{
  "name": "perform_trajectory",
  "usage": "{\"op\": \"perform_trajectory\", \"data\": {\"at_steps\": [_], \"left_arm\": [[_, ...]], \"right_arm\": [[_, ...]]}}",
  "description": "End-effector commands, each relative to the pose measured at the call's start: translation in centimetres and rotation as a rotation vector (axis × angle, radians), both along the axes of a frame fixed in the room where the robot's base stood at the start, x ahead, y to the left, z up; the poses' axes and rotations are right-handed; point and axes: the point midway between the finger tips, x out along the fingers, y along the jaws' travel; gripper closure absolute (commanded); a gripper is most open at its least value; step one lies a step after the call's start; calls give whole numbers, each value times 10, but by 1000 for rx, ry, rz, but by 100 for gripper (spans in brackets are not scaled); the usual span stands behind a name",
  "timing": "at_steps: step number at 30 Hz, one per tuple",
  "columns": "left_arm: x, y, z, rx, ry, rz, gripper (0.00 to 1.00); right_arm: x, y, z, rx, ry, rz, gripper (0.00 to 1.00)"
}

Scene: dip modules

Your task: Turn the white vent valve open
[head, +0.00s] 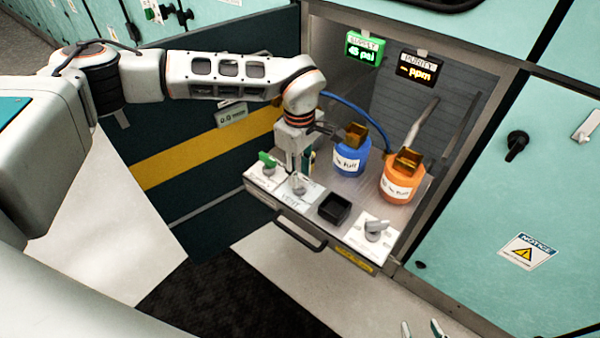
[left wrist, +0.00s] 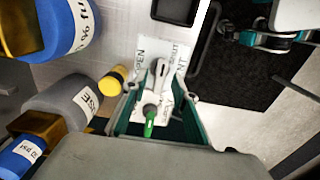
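The white vent valve (left wrist: 158,75) sits on a pale plate (left wrist: 179,66) lettered OPEN, SHUT and VENT. In the left wrist view its lever runs roughly up the picture, between the OPEN and SHUT words. In the head view the valve (head: 298,188) is at the front of the metal shelf, just under my left gripper (head: 298,172). In the left wrist view my left gripper (left wrist: 159,92) has its fingers apart, one on each side of the valve; I cannot tell whether they touch it. My right gripper (head: 421,328) shows only its separated fingertips at the bottom edge.
A green handle (head: 266,159) is left of the valve. A black square tray (head: 334,208) and another knob (head: 375,229) are to its right. A blue bottle (head: 347,160) and an orange bottle (head: 398,182) stand behind. A grey bottle (left wrist: 65,105) is near my left gripper.

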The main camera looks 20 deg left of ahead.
Motion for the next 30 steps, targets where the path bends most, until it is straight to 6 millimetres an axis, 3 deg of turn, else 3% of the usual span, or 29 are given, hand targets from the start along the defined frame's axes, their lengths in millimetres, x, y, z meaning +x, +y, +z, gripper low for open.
{"op": "perform_trajectory", "data": {"at_steps": [11, 15, 30], "left_arm": [[0, 0, -6, 0, -1, -1, 72], [0, 0, -6, 0, -1, -1, 100], [0, 0, -3, 0, -3, 77, 100]], "right_arm": [[9, -2, 4, -3, -15, -2, 60], [9, -2, 3, -3, -14, -2, 60], [8, 0, 11, 5, -15, -4, 60]]}}
